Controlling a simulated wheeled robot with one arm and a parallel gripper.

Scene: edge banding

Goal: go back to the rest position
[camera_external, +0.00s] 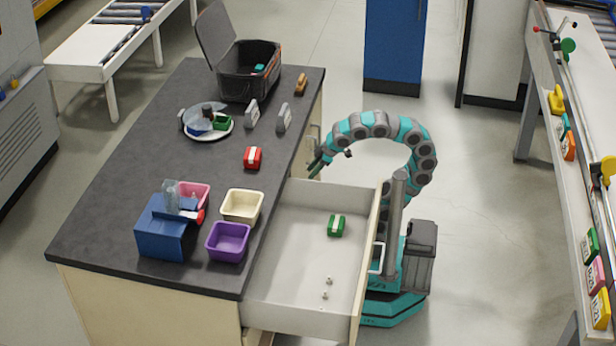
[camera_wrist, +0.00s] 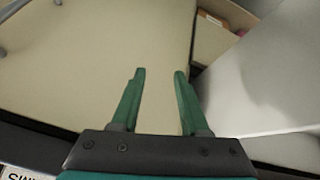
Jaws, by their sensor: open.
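My gripper (camera_external: 318,167) hangs at the counter's right edge, by the far end of the open drawer, with my arm arched over from the right. In the wrist view my gripper (camera_wrist: 159,76) has its two green fingers apart with nothing between them. Behind them is a plain cream surface (camera_wrist: 90,60), probably the cabinet front.
The open drawer (camera_external: 290,265) holds a green box (camera_external: 336,225) and small metal pieces. On the dark counter (camera_external: 120,190) are a red box (camera_external: 252,158), purple bin (camera_external: 228,241), cream bin (camera_external: 241,206), plate (camera_external: 222,131) and open black case (camera_external: 248,80).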

